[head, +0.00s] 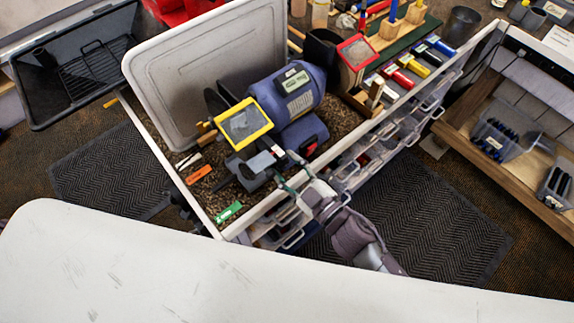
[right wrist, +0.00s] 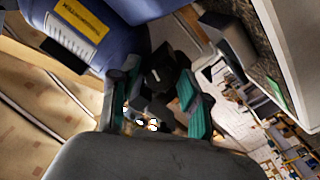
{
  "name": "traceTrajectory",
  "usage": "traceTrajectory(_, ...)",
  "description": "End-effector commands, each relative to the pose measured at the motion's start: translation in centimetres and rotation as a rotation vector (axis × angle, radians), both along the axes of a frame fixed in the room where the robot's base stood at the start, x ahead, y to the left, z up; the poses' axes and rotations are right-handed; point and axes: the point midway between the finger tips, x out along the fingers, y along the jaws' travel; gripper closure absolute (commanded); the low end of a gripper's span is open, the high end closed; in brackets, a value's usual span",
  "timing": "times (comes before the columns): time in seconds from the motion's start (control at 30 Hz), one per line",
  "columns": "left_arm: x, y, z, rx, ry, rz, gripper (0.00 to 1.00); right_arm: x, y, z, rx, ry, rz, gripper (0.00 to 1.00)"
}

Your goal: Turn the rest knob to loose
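The bench grinder (head: 285,95) has a blue body and a yellow-framed eye shield (head: 243,122). It stands on the bench, and its blue housing (right wrist: 80,30) fills the upper left of the right wrist view. A black knob (right wrist: 163,72) with a short white mark shows ahead of my right gripper (right wrist: 157,88). The teal-padded fingers are apart, one on each side of the knob, with a gap on the left; contact on the right is unclear. In the head view my right gripper (head: 287,172) is at the bench's front edge beside the grinder's rest. My left gripper is out of view.
A grey tray (head: 190,75) leans behind the grinder. Green (head: 228,211) and orange (head: 198,174) labelled pieces lie on the bench. Wooden holders with colored handles (head: 390,25) stand at the back. A white surface (head: 200,270) fills the foreground.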

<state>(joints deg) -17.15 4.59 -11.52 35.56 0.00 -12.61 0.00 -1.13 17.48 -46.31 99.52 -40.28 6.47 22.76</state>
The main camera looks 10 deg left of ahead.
Motion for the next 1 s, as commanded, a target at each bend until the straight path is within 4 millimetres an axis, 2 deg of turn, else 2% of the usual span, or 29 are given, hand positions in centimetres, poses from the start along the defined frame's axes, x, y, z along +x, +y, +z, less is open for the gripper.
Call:
traceTrajectory(0.3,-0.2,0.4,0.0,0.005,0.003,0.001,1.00,0.0,-0.1,0.0,0.000,0.001,0.000,0.45)
traceTrajectory(0.43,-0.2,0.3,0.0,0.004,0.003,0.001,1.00,-0.6,-0.9,-0.1,-0.001,0.003,-0.001,0.45)
traceTrajectory(0.8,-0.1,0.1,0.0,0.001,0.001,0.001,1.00,-5.3,-6.7,-0.2,-0.001,0.006,-0.001,0.45)
traceTrajectory(1.0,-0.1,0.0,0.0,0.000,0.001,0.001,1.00,-6.9,-8.9,-0.1,0.000,0.003,-0.001,0.45)
